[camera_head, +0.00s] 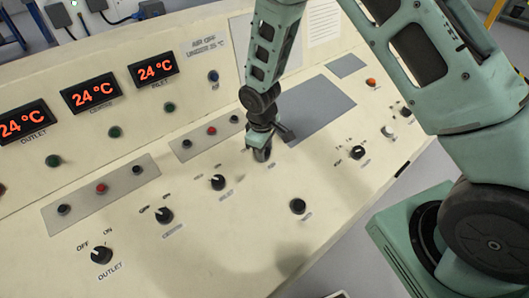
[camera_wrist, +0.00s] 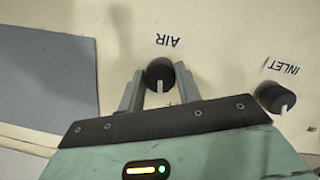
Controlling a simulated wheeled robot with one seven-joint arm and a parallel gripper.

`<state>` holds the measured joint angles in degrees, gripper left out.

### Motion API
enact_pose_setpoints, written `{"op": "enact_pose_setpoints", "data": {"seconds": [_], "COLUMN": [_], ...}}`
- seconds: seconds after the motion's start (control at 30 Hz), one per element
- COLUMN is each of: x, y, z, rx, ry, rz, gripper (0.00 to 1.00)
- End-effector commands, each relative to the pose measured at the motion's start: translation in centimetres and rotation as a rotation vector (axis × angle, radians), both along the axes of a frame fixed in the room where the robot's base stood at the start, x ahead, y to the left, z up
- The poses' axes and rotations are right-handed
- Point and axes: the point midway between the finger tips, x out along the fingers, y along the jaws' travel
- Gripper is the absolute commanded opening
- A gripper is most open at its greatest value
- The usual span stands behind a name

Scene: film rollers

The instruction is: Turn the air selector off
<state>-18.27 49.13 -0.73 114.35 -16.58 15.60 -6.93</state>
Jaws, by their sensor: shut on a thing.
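The air selector is a black round knob (camera_wrist: 160,74) with a white pointer line. In the wrist view it sits between the two grey fingers, beside the AIR label (camera_wrist: 167,40), which appears upside down. The pointer line faces down in that picture, toward my gripper body. My gripper (camera_wrist: 160,90) is shut on the knob, with one finger on each side. In the head view my gripper (camera_head: 262,145) reaches down to the panel at the knob's place, and the fingers and wrist mostly hide the knob there.
The INLET knob (camera_wrist: 276,97) is close to the right finger in the wrist view. In the head view the INLET knob (camera_head: 217,182), centre knob (camera_head: 164,215) and OUTLET knob (camera_head: 101,254) line the panel. Another black knob (camera_head: 298,206) sits nearer. Three red displays read 24 °C.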

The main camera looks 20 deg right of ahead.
Motion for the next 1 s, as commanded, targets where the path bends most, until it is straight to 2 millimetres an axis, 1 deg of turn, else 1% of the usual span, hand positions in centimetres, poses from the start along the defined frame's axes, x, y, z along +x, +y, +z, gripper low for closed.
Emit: {"op": "enact_pose_setpoints", "data": {"seconds": [0.2, 0.43, 0.7, 1.0], "x": [0.06, 0.02, 0.04, 0.05], "y": [0.08, 0.02, 0.05, 0.05], "z": [-0.09, -0.04, 0.06, 0.11], "rx": [-0.036, -0.063, -0.076, -0.078], "ry": [-0.016, -0.022, -0.028, -0.028], "rz": [0.164, 0.281, 0.342, 0.350], "gripper": [0.11, 0.11, 0.11, 0.11]}}
